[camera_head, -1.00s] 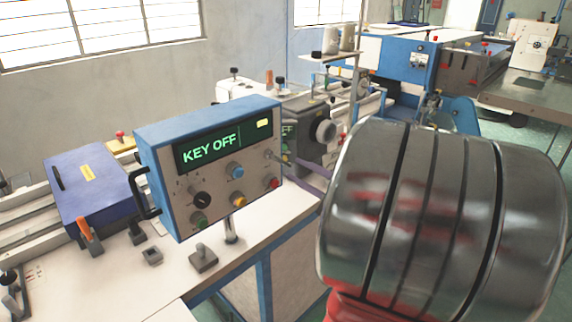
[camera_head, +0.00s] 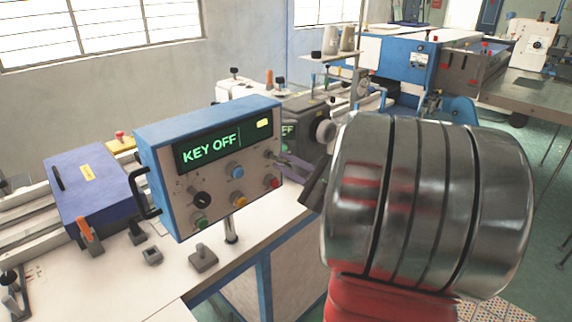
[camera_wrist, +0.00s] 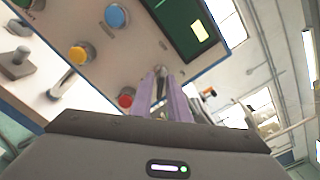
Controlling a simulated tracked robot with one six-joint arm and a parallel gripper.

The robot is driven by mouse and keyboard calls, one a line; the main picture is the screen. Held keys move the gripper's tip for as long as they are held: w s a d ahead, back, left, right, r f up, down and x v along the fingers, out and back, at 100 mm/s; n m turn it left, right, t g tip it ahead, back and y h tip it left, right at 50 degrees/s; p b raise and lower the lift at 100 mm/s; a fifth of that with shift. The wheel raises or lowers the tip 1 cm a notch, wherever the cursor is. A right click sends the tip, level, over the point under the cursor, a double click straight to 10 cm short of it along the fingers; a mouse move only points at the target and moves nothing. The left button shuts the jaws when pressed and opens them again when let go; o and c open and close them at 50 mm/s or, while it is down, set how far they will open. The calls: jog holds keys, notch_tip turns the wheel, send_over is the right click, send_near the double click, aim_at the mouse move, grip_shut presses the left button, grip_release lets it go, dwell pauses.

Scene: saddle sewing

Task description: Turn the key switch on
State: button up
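A blue control box with a light grey front panel (camera_head: 220,185) stands left of centre in the head view. Its display (camera_head: 213,149) reads "KEY OFF" in green, with a lit yellow patch. The small key switch (camera_head: 268,154) is at the panel's right, below the display. In the wrist view, a small metallic key part (camera_wrist: 161,76) shows between the tips of my gripper's purple fingers (camera_wrist: 162,88). The fingers stand apart; I see no clear grip on it. In the head view, my gripper (camera_head: 283,160) reaches the panel from the right, its wrist hiding what is behind.
The panel also has a black knob (camera_head: 202,199) and blue (camera_head: 237,170), green (camera_head: 200,219), yellow (camera_head: 238,199) and red (camera_head: 272,183) buttons. The red one lies close below my fingers. A sewing machine (camera_head: 310,130) stands behind the box.

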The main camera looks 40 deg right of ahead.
grip_shut()
jog(key=shift+m, duration=0.5)
jog(key=m, duration=0.3)
jog(key=shift+m, duration=0.3)
jog(key=m, duration=1.3)
jog(key=shift+d+f, duration=0.1)
jog(key=shift+d, duration=0.05)
